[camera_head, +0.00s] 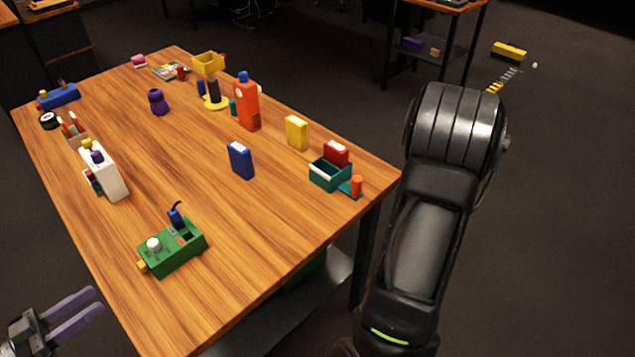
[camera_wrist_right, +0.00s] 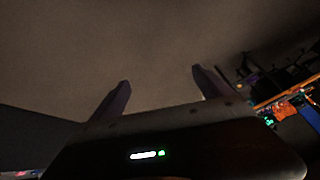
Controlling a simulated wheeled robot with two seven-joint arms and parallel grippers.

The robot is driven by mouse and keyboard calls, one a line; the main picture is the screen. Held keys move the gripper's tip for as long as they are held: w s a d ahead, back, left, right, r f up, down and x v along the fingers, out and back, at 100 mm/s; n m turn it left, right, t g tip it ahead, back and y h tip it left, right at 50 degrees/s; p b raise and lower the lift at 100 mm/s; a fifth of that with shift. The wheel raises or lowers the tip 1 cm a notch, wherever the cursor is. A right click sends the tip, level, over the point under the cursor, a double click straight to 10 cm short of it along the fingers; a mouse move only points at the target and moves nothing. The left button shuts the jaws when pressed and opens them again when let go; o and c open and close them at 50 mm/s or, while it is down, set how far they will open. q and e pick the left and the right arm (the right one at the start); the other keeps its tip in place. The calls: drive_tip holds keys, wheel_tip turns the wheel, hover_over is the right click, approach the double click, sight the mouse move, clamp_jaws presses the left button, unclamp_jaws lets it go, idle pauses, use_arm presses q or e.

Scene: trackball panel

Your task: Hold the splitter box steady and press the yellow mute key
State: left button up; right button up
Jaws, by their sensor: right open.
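A green box (camera_head: 178,256) stands near the table's front left edge. It carries a white round knob or ball, a blue upright part with a dark cord or lever, and a small yellow key (camera_head: 143,267) on its left end. I take it for the splitter box; no label is readable. My left gripper (camera_head: 98,301) is open and empty off the table's near left edge, apart from the box. My right gripper (camera_wrist_right: 160,76) is open and empty in the right wrist view, over dark floor. It is out of sight in the head view.
The wooden table (camera_head: 215,285) holds a white box (camera_head: 113,175) with coloured parts, a blue box (camera_head: 241,160), a yellow box (camera_head: 297,133), an orange bottle (camera_head: 247,105) and a teal tray (camera_head: 328,177). Bare wood surrounds the green box. My right arm is beyond the right edge.

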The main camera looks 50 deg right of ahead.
drive_tip(key=w+d+r+m+t+h, duration=0.1)
drive_tip(key=w+d+r+t+h, duration=0.15)
drive_tip(key=w+r, duration=0.55)
drive_tip(key=w+d+r+t+h, duration=0.1)
drive_tip(key=w+d+r, duration=0.2)
drive_tip(key=r, duration=0.8)
drive_tip(key=w+a+f+t+y, duration=0.2)
drive_tip(key=w+a+y, duration=0.4)
drive_tip(key=w+a, duration=1.35)
drive_tip(key=w+a+n+y, duration=0.15)
drive_tip(key=w+a, duration=0.25)
drive_tip(key=a, duration=0.6)
drive_tip(key=w+a+y, duration=0.2)
drive_tip(key=w+a, duration=0.1)
drive_tip(key=a, duration=0.7)
drive_tip(key=a+r+n+g+y, duration=0.2)
drive_tip(key=a+r, duration=0.1)
drive_tip(key=a, duration=1.8)
drive_tip(key=g+h, duration=0.1)
drive_tip(key=g, duration=0.4)
hover_over(186, 229)
drive_tip(key=shift+t, duration=0.25)
drive_tip(key=f, duration=0.8)
drive_tip(key=shift+w+f, duration=0.2)
drive_tip(key=shift+w, duration=0.05)
drive_tip(key=shift+s+f, duration=0.25)
drive_tip(key=shift+s, duration=0.15)
